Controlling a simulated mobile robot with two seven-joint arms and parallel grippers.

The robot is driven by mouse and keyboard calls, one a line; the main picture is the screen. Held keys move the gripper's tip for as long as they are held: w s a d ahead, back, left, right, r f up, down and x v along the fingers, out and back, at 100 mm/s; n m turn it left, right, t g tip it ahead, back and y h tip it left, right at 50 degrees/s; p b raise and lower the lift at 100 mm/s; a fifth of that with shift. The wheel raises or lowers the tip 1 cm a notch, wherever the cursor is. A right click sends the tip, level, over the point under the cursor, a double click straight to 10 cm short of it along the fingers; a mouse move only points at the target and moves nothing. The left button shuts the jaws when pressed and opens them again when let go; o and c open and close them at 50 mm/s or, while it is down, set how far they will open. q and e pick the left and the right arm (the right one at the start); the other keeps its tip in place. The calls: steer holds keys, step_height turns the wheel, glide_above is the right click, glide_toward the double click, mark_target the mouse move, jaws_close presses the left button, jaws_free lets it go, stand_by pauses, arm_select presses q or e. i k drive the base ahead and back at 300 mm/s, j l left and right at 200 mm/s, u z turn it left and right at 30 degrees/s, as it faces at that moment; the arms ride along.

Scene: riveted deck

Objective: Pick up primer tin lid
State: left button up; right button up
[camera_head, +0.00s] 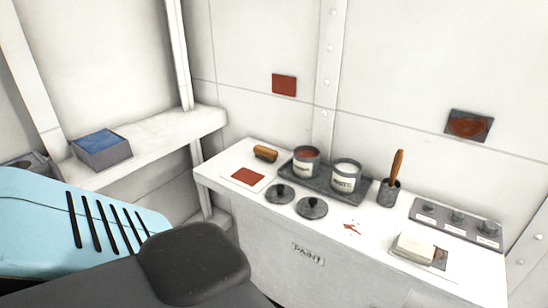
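Two dark grey round lids with knobs lie side by side on the white counter near its front edge: a left lid (279,193) and a right lid (312,207). I cannot tell from looks which one is the primer tin lid. Behind them, two open tins stand on a dark tray (325,186). The left tin (306,163) holds reddish-brown paint, and the right tin (345,178) holds something pale. Their labels are too small to read surely. Neither of my grippers is in view; only a blue and dark part of my own body fills the lower left.
The white counter (226,164) also holds a brown-handled brush (265,153), a red swatch (248,177), a cup (388,194) with an orange handle, a grey knobbed panel (455,220) and a pale block (415,246). Red smears mark the front. A blue-topped box (101,150) sits on the left shelf.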

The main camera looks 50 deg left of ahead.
mark_target(280, 194)
steer(key=j, duration=0.95)
steer(key=k+j, duration=0.1)
steer(key=j, duration=0.8)
